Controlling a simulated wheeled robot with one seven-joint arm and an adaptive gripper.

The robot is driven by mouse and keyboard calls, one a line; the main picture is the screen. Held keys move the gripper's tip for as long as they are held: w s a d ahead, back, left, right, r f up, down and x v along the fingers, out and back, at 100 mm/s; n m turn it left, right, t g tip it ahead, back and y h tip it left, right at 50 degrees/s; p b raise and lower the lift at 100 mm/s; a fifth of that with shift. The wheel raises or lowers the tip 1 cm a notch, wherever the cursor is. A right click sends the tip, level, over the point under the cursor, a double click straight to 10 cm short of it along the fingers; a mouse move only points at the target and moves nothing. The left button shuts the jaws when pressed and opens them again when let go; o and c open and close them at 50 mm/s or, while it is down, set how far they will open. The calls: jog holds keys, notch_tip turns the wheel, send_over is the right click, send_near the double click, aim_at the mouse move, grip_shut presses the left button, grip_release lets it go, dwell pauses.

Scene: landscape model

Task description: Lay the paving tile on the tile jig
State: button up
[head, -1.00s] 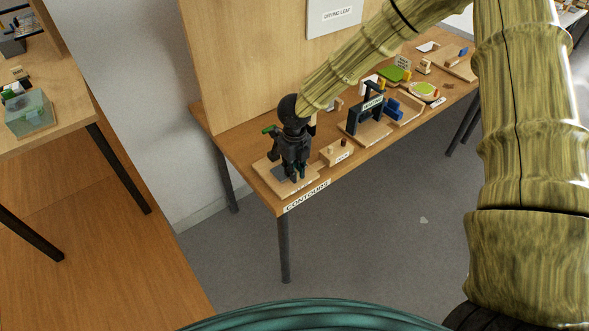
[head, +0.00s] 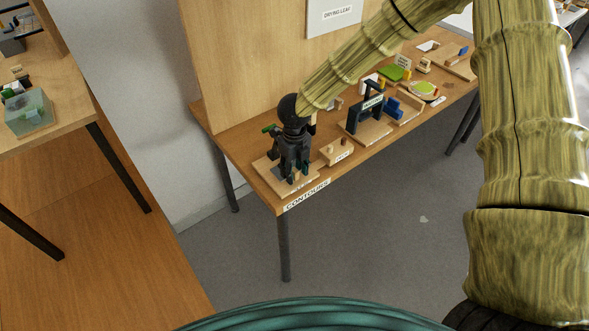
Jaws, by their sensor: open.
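My gripper (head: 297,176) points down over a light wooden board (head: 266,167) at the near left end of the table. Its dark fingers are apart, low over the board. This board may be the tile jig, but its label is too small to read. A small blue-grey patch shows on it beside the fingers; I cannot tell whether this is the paving tile. The gripper hides much of the board's middle, and no tile shows clearly between the fingers.
A low wooden block (head: 336,153) with small pegs stands just right of my gripper. A green piece (head: 270,129) shows behind the gripper. The tall wooden back panel (head: 240,70) rises behind.

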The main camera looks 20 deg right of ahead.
jog(key=shift+r+p, duration=3.3)
jog(key=shift+r, duration=0.25)
jog(key=shift+s+f, duration=0.1)
